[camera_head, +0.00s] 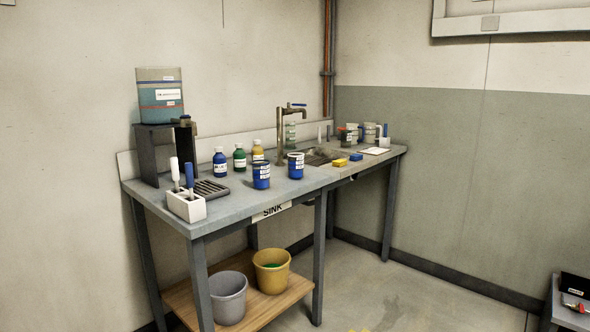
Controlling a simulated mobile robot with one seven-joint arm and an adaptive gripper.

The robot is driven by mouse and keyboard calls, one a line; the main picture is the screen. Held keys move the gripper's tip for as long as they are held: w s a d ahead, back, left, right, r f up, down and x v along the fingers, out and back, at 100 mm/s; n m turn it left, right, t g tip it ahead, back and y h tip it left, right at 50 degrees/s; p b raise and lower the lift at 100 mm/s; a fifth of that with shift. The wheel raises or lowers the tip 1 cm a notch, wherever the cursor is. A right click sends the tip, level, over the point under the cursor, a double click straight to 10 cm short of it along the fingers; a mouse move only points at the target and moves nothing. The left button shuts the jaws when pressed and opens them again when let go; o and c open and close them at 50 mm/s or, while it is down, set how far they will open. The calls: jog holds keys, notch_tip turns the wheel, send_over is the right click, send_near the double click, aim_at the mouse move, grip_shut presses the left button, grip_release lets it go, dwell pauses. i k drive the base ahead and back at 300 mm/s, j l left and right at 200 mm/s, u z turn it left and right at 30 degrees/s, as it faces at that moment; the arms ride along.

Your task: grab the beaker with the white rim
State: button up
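Two blue containers with pale labels stand near the front middle of the bench, a left one (261,176) and a right one (296,166). My gripper is not in view.
The grey bench (235,207) holds a tank (160,97) on a dark stand, several bottles, a white brush holder (187,206), a tap (281,132) and a yellow sponge-like block (340,163). Grey (228,298) and yellow (271,270) buckets stand on the lower shelf. The floor right of the bench is clear.

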aim_at(295, 160)
jog(key=i+l, duration=0.45)
jog(key=i+l+u, duration=0.15)
jog(key=i+l, duration=0.7)
jog(key=i+l+u, duration=0.15)
jog(key=i+l, duration=0.25)
jog(key=l, duration=0.25)
jog(key=i+l, duration=0.35)
jog(key=l, duration=0.2)
jog(key=i+j+u, duration=0.05)
